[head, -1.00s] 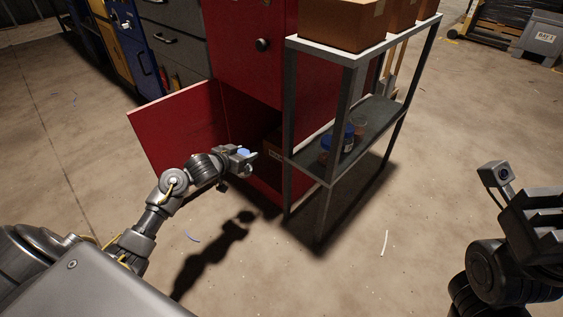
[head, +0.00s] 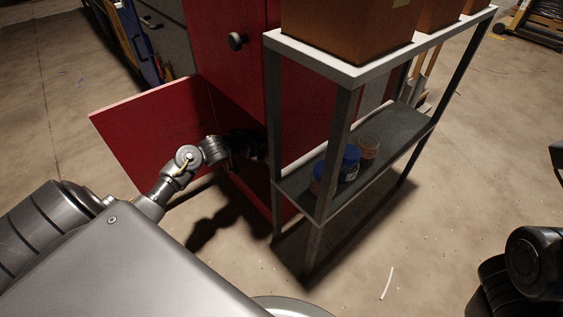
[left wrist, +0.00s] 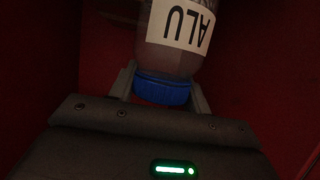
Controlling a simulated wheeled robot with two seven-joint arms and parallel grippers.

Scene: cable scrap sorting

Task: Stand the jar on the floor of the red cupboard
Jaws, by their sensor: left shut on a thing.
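The jar (left wrist: 176,55) shows in the left wrist view as a clear body with a white label reading ALU and a blue lid. My left gripper (left wrist: 162,88) is shut on the jar at its lid. In the head view my left arm reaches into the lower opening of the red cupboard (head: 224,50), and the gripper end (head: 252,143) is dark and partly hidden there; the jar cannot be made out. The cupboard's lower door (head: 150,125) stands open to the left. Red walls surround the jar in the left wrist view. Only dark links of my right arm show, without its gripper.
A grey metal shelf unit (head: 352,72) stands close to the right of the cupboard opening. Cardboard boxes (head: 345,30) sit on its top. A blue-lidded jar (head: 347,165) and a clear jar (head: 369,147) stand on its lower shelf. A white scrap (head: 387,283) lies on open floor.

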